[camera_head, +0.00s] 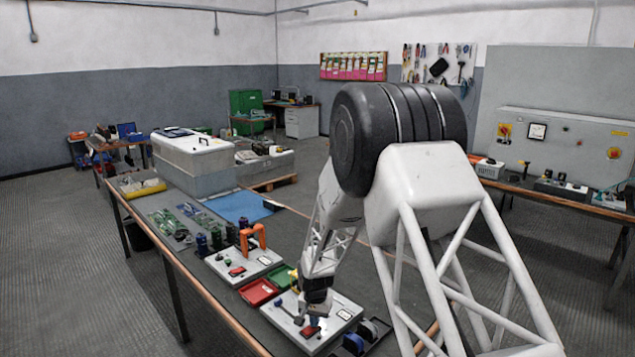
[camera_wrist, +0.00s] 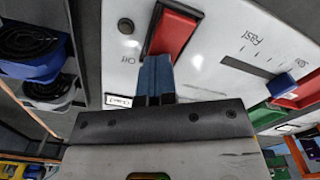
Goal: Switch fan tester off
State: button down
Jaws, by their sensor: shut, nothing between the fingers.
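The fan tester is a white panel (camera_head: 343,315) on the bench, below my arm in the head view. Its red rocker switch (camera_wrist: 173,32) sits in a dark frame at the top of the wrist view, beside an "Off" marking. A blue slider knob (camera_wrist: 281,85) sits in a slot to the right, near a "Fast" marking. My gripper (camera_wrist: 155,68) is shut and empty, its blue fingertips at the near end of the rocker. It also shows over the panel in the head view (camera_head: 313,320). I cannot tell whether the tips touch the rocker.
A red tray (camera_head: 258,292) and green tray (camera_head: 281,277) lie behind the panel, then another white panel (camera_head: 222,262) with an orange handle (camera_head: 252,237). Small parts cover the bench farther back.

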jog(key=shift+r, duration=3.45)
